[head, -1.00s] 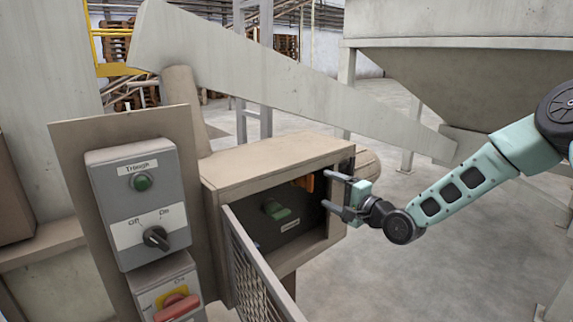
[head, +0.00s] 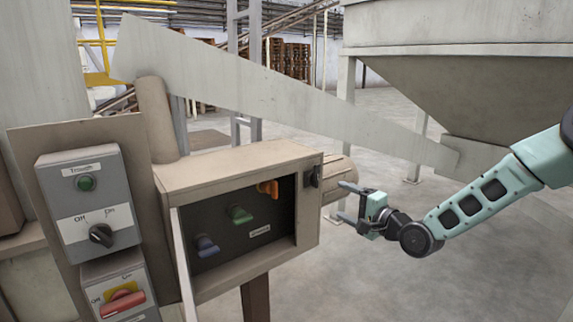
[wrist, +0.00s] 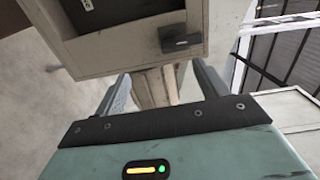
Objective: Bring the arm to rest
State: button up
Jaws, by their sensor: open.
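My gripper (head: 345,203) is open and empty in the head view, just right of the beige control box (head: 308,215). Its two fingers point left toward the box's right side, with a gap visible between them. In the wrist view the fingers of my gripper (wrist: 163,90) are spread apart, and nothing is held between them. The box (wrist: 120,35) shows above the fingers there, with a dark latch (wrist: 181,41) at its edge.
The open box holds orange (head: 268,188), green (head: 239,214) and blue (head: 206,246) knobs. Its door (head: 184,265) hangs open at the left. A Trough switch box (head: 88,205) and a red switch (head: 122,304) stand further left. A hopper (head: 460,75) is behind. Floor at lower right is clear.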

jog(key=s+a+f+n+g+h, duration=0.2)
jog(key=s+a+n+g, duration=0.25)
jog(key=s, duration=0.25)
jog(key=s+a+f+n+g+h, duration=0.1)
jog(key=s+a+n+g+h, duration=0.15)
jog(key=s+a+n, duration=0.4)
jog(key=s+d+n+g+h, duration=0.2)
jog(key=s+d, duration=0.1)
jog(key=s, duration=0.7)
jog(key=s+d+r+n+g+h+b, duration=0.1)
jog(key=s+d+n+g, duration=0.1)
jog(key=s, duration=0.8)
jog(key=s+d+r+n+g+h, duration=0.1)
jog(key=s+d+n+g+h, duration=0.1)
jog(key=s, duration=0.9)
jog(key=shift+d+r+n+g+h+b, duration=0.3)
jog(key=shift+d+n+g, duration=0.3)
jog(key=shift+d, duration=0.4)
